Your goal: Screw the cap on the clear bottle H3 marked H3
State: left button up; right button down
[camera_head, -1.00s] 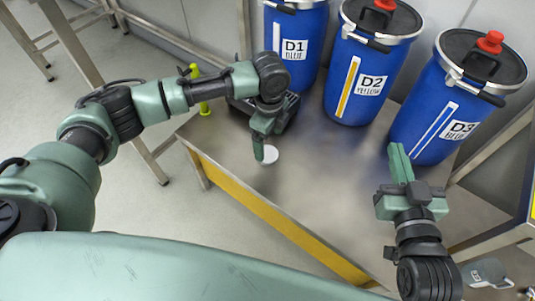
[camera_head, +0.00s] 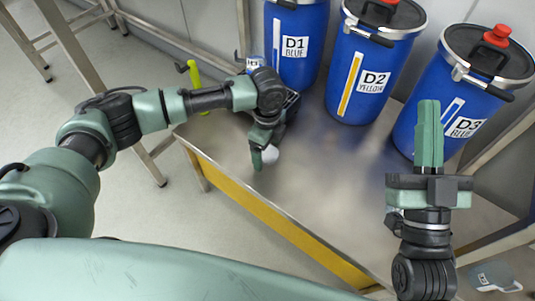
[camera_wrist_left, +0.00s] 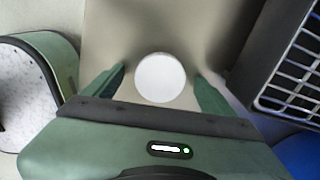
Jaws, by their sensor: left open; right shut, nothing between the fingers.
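A round white cap (camera_head: 271,154) lies on the steel table near its front left edge. In the left wrist view, the white cap (camera_wrist_left: 160,78) sits between the two green fingers of my left gripper (camera_wrist_left: 160,90), with gaps on both sides. In the head view my left gripper (camera_head: 261,157) points down at the cap and is open. My right gripper (camera_head: 430,104) is shut and empty, pointing towards the drums on the right. A small label (camera_head: 254,63) beside drum D1 is partly covered by my left arm. I cannot make out a clear bottle H3 for certain.
Blue drums D1 (camera_head: 297,25), D2 (camera_head: 362,85) and D3 (camera_head: 432,115) stand along the back of the table (camera_head: 330,190). A dark crate (camera_wrist_left: 295,70) is beside my left gripper. The middle of the table is clear. A grey labelled item (camera_head: 492,279) lies at lower right.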

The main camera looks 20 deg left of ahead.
aim_at(267, 153)
pick_arm(q)
jog(key=c, duration=1.4)
jog(key=shift+r, duration=0.1)
